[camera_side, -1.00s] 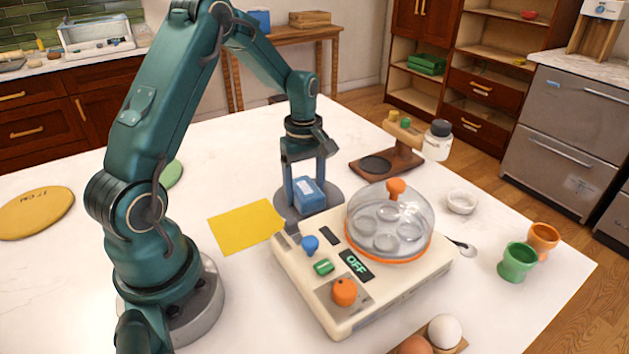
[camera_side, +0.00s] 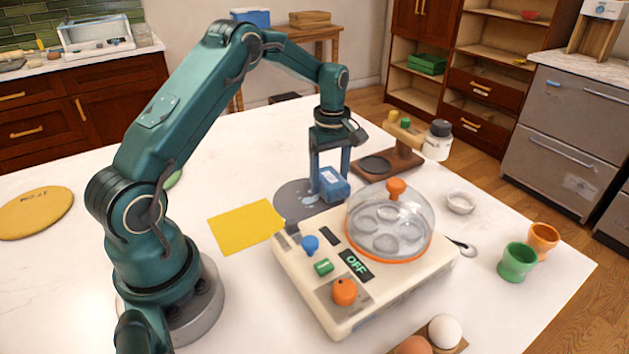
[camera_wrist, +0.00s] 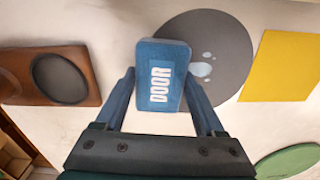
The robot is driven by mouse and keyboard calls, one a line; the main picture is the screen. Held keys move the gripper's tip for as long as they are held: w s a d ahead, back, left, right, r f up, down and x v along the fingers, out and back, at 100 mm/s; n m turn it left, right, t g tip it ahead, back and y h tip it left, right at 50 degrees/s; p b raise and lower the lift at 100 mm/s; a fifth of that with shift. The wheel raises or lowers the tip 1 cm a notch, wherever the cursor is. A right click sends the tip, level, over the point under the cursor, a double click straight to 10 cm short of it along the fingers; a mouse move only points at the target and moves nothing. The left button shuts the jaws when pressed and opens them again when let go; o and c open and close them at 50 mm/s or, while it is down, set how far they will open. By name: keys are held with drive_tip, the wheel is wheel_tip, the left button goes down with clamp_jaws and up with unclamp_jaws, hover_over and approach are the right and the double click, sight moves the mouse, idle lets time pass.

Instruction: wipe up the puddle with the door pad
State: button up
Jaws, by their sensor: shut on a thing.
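The door pad (camera_side: 334,186) is a blue block; the wrist view shows the word DOOR on its label (camera_wrist: 163,75). My gripper (camera_side: 330,178) is shut on it, with a finger on either side in the wrist view (camera_wrist: 162,98). The puddle (camera_side: 308,199) is a few pale, wet blobs on a round grey mat (camera_side: 286,200). In the wrist view the puddle (camera_wrist: 203,68) shows just right of the pad, partly covered by it. The pad is over the edge of the mat (camera_wrist: 228,40); I cannot tell whether it touches the surface.
The cream egg cooker (camera_side: 320,295), with a clear dome and an OFF display, stands close in front of the mat. A yellow sheet (camera_side: 243,225) lies left of it. A wooden stand (camera_side: 385,165) with a jar (camera_side: 437,141) is behind to the right. White counter is clear behind the mat.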

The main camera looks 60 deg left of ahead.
drive_tip(key=shift+r, duration=3.9)
drive_tip(key=shift+f, duration=0.15)
